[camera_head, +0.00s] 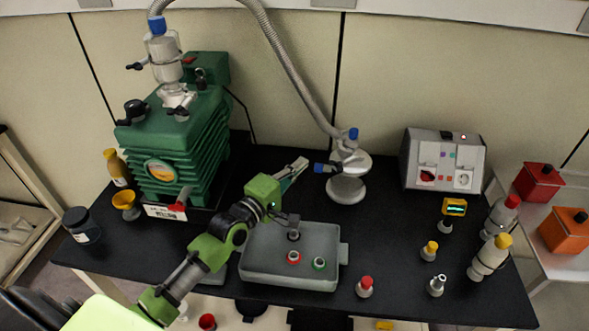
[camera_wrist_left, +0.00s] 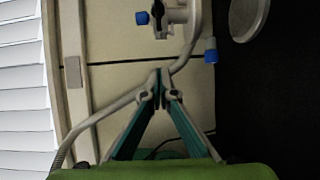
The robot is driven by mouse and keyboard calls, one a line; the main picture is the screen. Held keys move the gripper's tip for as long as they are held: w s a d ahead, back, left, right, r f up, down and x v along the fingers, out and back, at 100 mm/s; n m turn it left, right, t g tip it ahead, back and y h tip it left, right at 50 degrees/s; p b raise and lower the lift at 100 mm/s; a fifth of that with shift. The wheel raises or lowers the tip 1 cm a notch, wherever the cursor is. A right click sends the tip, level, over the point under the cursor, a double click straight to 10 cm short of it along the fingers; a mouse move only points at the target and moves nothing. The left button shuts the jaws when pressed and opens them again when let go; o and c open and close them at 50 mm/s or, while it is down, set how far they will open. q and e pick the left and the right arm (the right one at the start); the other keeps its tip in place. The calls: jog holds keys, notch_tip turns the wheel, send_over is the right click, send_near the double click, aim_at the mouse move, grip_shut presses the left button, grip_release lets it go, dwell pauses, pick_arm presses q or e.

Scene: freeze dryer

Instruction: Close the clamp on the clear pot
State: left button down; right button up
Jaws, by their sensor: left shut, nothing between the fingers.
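The clear pot seems to be the pale, see-through vessel (camera_head: 347,188) with round plates, behind the grey tray; its walls are hard to make out. A fitting with a blue-ended part (camera_head: 322,168), perhaps the clamp, sticks out to its left; whether it is open or closed I cannot tell. A blue-ended part also shows in the left wrist view (camera_wrist_left: 210,50), near a pale disc (camera_wrist_left: 248,18). My left gripper (camera_head: 302,163) is shut and empty, just left of the blue-ended part and apart from it. Its teal fingers (camera_wrist_left: 158,82) meet at their tips.
A ribbed hose (camera_head: 295,75) runs from the green pump (camera_head: 175,130) to the pot's top. A grey control box (camera_head: 410,165) stands right of the pot. Several bottles stand at the table's right.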

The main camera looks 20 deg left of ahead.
aim_at(343, 154)
pick_arm(q)
jog(key=w+d+p, duration=0.1)
jog(key=d, duration=0.1)
jog(key=w+d+p, duration=0.1)
jog(key=w+d, duration=0.1)
jog(key=shift+w+d+f+p, duration=0.15)
jog(key=shift+d+p, duration=0.1)
jog(key=shift+p, duration=0.15)
pick_arm(e)
jog(key=r, duration=0.1)
jog(key=w+r, duration=0.1)
jog(key=r, duration=0.1)
jog(key=shift+w+d, duration=0.1)
jog(key=shift+w, duration=0.1)
jog(key=shift+d, duration=0.15)
